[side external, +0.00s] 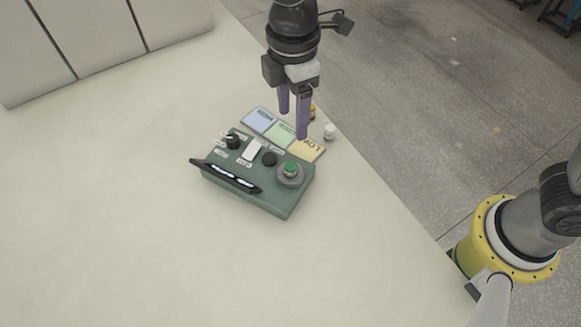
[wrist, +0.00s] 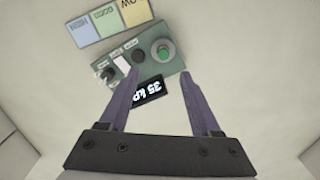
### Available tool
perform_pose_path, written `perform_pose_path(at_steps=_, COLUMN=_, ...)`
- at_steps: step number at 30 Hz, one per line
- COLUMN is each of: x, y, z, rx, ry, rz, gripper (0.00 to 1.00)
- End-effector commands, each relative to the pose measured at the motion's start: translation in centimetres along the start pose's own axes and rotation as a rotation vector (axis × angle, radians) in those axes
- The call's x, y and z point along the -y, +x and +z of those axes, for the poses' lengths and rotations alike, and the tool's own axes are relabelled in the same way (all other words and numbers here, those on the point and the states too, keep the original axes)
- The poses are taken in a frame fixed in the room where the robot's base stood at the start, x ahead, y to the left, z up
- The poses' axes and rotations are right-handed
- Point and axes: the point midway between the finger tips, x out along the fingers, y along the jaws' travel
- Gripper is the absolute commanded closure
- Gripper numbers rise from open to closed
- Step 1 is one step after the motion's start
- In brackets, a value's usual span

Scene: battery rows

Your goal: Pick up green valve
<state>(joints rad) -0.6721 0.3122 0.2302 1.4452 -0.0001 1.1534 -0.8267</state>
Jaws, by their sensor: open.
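The only green valve-like part I see is a round green knob (side external: 291,168) on a grey ring at one end of a green control box (side external: 248,200). It also shows in the wrist view (wrist: 164,52), beyond the fingertips and near the right one.
The box carries a black knob (side external: 269,159), a white switch (side external: 252,149), a dark dial (side external: 233,142) and a tilted display (wrist: 149,90). Blue, green and yellow cards (side external: 258,119) lie beside it. Small white (side external: 329,131) and yellow (side external: 313,111) objects stand near the table edge. The table's left side is clear.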

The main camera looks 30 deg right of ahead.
Motion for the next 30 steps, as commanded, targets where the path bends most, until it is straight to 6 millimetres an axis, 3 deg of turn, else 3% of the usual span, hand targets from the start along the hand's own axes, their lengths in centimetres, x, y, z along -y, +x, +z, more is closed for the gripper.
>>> perform_pose_path(at_steps=9, x=0.1, y=5.9, z=0.1, rx=0.003, ry=0.003, rz=-0.003, gripper=0.35)
perform_pose_path(at_steps=17, x=0.2, y=7.8, z=0.0, rx=0.001, ry=0.004, rz=-0.001, gripper=0.35)
perform_pose_path(at_steps=30, x=0.8, y=12.6, z=-0.7, rx=0.001, ry=0.004, rz=-0.001, gripper=0.35)
